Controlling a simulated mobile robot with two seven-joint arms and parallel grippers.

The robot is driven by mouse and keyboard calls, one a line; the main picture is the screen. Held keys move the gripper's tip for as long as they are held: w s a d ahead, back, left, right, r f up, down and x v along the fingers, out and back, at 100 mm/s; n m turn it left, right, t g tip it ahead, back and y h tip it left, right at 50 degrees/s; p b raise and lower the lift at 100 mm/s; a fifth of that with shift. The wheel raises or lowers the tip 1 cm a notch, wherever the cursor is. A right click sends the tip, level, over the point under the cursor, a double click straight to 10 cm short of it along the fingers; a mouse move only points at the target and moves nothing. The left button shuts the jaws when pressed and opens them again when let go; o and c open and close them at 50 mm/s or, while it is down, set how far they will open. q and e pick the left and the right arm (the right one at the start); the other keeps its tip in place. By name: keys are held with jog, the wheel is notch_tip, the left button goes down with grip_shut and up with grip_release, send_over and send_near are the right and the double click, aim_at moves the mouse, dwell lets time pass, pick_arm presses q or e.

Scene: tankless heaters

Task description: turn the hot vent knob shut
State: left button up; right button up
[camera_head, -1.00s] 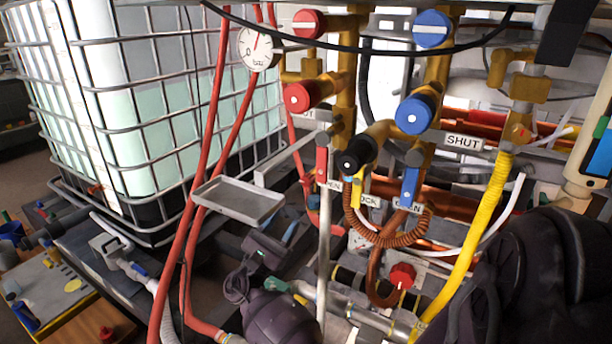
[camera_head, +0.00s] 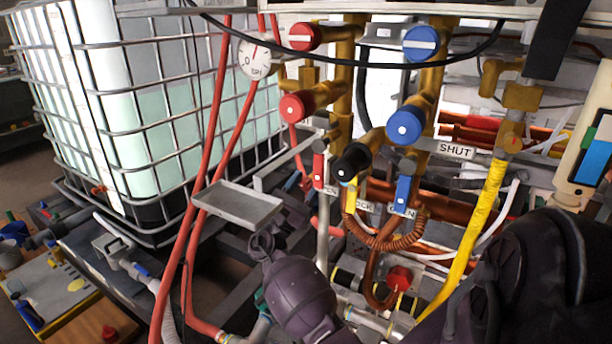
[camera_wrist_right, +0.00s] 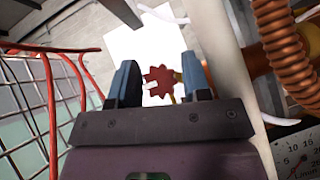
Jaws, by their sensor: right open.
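A red star-shaped knob (camera_wrist_right: 160,81) shows in the right wrist view, and I take it to be the hot vent knob. It lies ahead of my right gripper (camera_wrist_right: 158,68), in the gap between the two blue-grey fingers. The fingers stand apart on either side of it in the picture; I cannot tell whether they reach it. In the head view my right wrist (camera_head: 300,295) is low in the middle, and the gripper is partly hidden behind the grey tray (camera_head: 235,202). My left gripper is not in view.
A steel pipe (camera_head: 322,240) stands right of my gripper, with a copper coil (camera_head: 390,242) beyond. Red hoses (camera_head: 192,200) run on the left before the caged tank (camera_head: 150,110). Red and blue valve knobs (camera_head: 406,124) are above. A yellow hose (camera_head: 478,225) hangs right.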

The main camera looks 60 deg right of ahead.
jog(key=c, duration=0.7)
jog(key=shift+o, duration=0.2)
